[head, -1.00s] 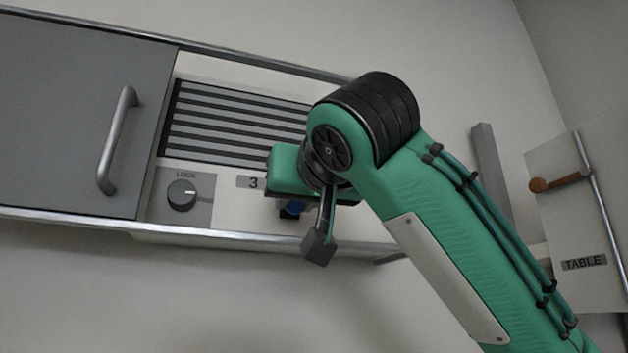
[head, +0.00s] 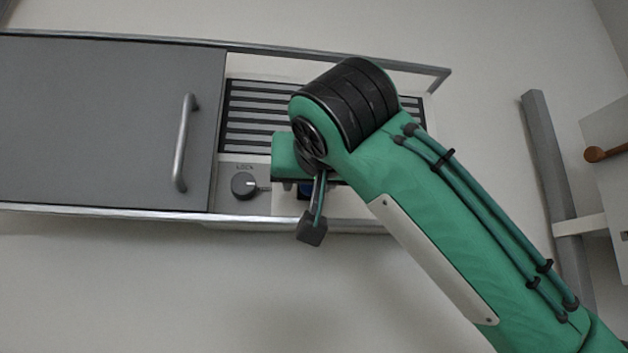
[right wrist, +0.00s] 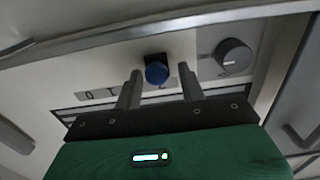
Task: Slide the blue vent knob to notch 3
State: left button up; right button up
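The blue vent knob (right wrist: 156,72) shows in the right wrist view as a round blue cap on a dark mount. My right gripper (right wrist: 159,79) has its two fingers apart, one on each side of the knob. I cannot tell whether either finger touches it. The gripper covers the label 3 there. Number labels (right wrist: 86,94) show to the left in the wrist view; the one by the knob is mostly hidden. My left gripper is not in view.
The grey LOCK dial (head: 244,186) is close to the left of my gripper. A slatted vent (head: 255,115) is above it. A grey door (head: 110,120) with a bar handle (head: 184,142) is further left. A metal rail (head: 120,209) runs along the bottom.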

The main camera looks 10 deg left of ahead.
jog(key=shift+a, duration=0.2)
pick_arm(q)
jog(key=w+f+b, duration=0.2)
jog(key=b, duration=0.1)
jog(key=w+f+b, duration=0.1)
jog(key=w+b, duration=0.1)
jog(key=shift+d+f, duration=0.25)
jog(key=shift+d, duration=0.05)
pick_arm(e)
jog(key=v, duration=1.4)
jog(key=shift+w, duration=0.1)
